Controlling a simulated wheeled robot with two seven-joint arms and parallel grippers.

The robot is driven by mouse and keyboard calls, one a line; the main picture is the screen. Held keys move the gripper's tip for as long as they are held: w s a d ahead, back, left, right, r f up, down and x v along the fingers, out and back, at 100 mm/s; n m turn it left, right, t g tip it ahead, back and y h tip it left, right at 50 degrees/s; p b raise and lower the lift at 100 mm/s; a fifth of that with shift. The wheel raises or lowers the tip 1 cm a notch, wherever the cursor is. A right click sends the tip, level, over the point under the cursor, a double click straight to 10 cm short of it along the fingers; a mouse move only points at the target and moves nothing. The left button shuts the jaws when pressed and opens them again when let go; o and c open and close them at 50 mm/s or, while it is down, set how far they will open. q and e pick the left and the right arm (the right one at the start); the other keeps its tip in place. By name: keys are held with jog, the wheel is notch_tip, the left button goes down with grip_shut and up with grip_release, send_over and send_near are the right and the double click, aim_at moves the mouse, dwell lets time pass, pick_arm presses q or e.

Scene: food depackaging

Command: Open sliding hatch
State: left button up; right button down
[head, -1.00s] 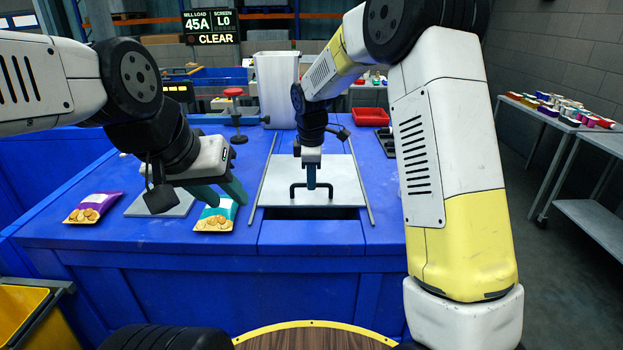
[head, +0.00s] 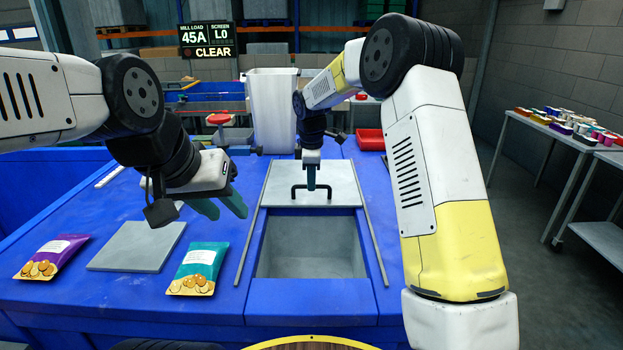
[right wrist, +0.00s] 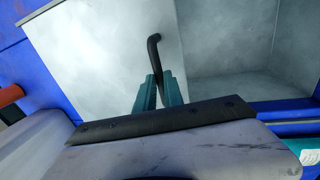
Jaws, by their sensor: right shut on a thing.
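The sliding hatch (head: 335,174) is a pale grey plate between two rails on the blue counter. It stands slid back, with the grey-walled opening (head: 312,246) exposed in front of it. My right gripper (head: 311,188) is shut on the hatch's black bar handle (head: 296,194). In the right wrist view the teal fingers (right wrist: 160,92) close around the handle (right wrist: 154,45), with the hatch (right wrist: 100,50) to the left and the opening (right wrist: 240,45) to the right. My left gripper (head: 222,207) hangs above the counter, fingers apart and empty.
A purple snack bag (head: 52,256), a grey square plate (head: 138,246) and a teal snack bag (head: 199,268) lie left of the opening. A white bin (head: 271,110) and a red-topped button post (head: 219,120) stand behind. A red tray (head: 370,139) is at back right.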

jog(key=c, duration=1.5)
grip_release()
jog(key=shift+o, duration=0.2)
jog(key=shift+r, duration=0.1)
notch_tip(320, 180, up, 8)
jog(key=s, duration=0.1)
jog(key=shift+s+f, duration=0.2)
jog(key=shift+s, duration=0.05)
